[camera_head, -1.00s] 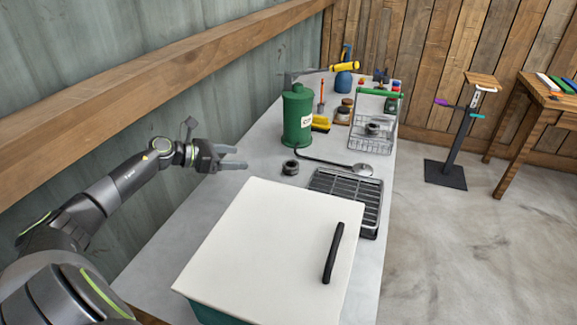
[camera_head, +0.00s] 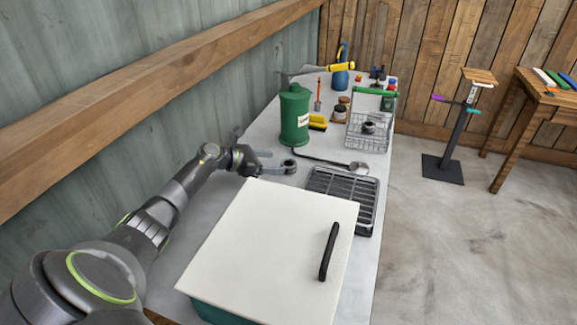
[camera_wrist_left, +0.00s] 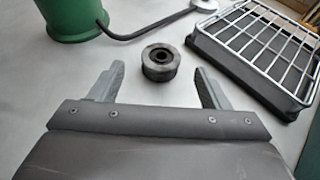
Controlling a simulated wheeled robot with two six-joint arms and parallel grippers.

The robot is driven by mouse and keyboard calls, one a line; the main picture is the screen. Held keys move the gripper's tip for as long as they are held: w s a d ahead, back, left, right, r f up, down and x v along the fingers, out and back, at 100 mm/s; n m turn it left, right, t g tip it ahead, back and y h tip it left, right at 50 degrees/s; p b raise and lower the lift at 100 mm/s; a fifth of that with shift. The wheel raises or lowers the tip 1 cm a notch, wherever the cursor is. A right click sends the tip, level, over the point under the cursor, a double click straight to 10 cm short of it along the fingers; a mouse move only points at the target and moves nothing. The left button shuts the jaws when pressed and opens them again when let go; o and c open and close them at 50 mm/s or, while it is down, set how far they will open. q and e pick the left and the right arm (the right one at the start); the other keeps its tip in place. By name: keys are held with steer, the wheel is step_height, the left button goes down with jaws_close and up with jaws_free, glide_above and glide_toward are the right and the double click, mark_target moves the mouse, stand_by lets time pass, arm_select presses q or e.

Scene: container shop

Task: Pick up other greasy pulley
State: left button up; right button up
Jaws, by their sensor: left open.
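A dark grey pulley (camera_head: 288,166) lies on the grey bench top, between the green canister and the black rack. In the left wrist view the pulley (camera_wrist_left: 161,62) sits just beyond and between my fingertips, not touching them. My left gripper (camera_head: 272,163) is open and empty, low over the bench; in the left wrist view its two fingers (camera_wrist_left: 157,82) are spread apart. Another dark pulley (camera_head: 369,127) is in the wire basket (camera_head: 352,137) at the back right. My right gripper is not in view.
A large white-lidded box (camera_head: 270,240) with a black handle fills the near bench. The green canister (camera_head: 294,118) stands behind the pulley. A yellow brush (camera_head: 317,122) and small jars are farther back.

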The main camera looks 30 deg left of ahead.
mark_target(291, 163)
arm_select(q)
steer(key=shift+w+d+f, duration=0.15)
steer(key=shift+w+d, duration=0.15)
steer(key=shift+w, duration=0.15)
steer(key=shift+p+x, duration=0.4)
steer(key=shift+x, duration=1.6)
steer(key=shift+f, duration=0.1)
steer(key=c, duration=1)
